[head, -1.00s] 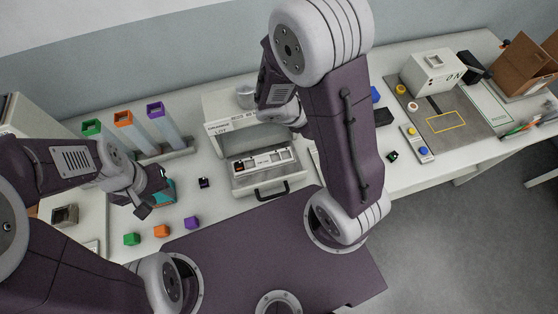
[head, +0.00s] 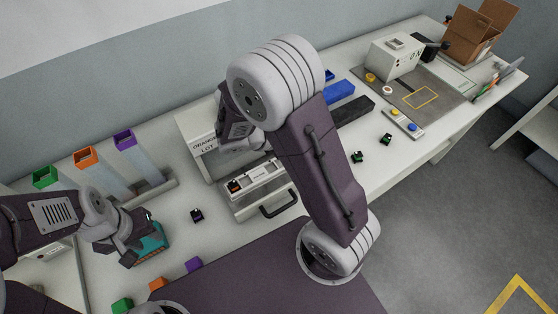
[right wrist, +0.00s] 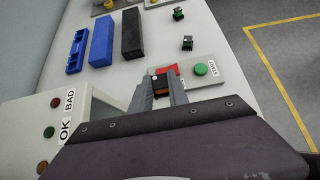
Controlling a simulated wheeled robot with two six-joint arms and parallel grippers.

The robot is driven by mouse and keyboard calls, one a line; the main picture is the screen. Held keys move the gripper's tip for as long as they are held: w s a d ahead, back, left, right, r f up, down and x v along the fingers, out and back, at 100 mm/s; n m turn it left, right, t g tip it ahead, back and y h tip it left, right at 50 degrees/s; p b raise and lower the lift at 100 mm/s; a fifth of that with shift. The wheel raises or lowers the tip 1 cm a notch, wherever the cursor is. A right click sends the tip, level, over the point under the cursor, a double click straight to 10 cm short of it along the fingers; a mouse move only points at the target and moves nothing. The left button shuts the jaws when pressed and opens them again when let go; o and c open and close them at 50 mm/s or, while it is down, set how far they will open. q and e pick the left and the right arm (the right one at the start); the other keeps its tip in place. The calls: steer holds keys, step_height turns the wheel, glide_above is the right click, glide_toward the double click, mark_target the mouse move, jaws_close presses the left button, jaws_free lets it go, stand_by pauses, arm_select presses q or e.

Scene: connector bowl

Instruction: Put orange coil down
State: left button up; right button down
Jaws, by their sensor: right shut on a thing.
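My right gripper (right wrist: 160,92) is shut on a small dark block with an orange-brown face, which I take as the orange coil (right wrist: 161,84). It is between the fingertips in the right wrist view, in front of a panel with a green START button. I cannot tell whether the coil touches anything below. In the head view the right gripper is hidden behind my right arm. My left gripper (head: 128,257) is at the left, beside a teal thing (head: 153,241); its jaw opening is unclear.
The START panel (right wrist: 211,78) has a red patch beside the fingers. The tester box (right wrist: 42,128) with OK and BAD signs stands left. Blue and black bins (right wrist: 102,40) and green-and-black coils (right wrist: 187,43) lie beyond.

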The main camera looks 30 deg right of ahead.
steer(key=a+f, duration=0.1)
steer(key=a, duration=0.1)
steer(key=w+a+f, duration=0.1)
steer(key=a, duration=0.1)
steer(key=w+a+f, duration=0.1)
steer(key=a+f, duration=0.1)
steer(key=shift+a, duration=0.2)
step_height(320, 180, down, 3)
steer(key=shift+s+d+f, duration=0.1)
steer(key=shift+s+f, duration=0.05)
steer(key=shift+f, duration=0.4)
steer(key=shift+f, duration=0.3)
steer(key=c, duration=1.3)
jaws_free()
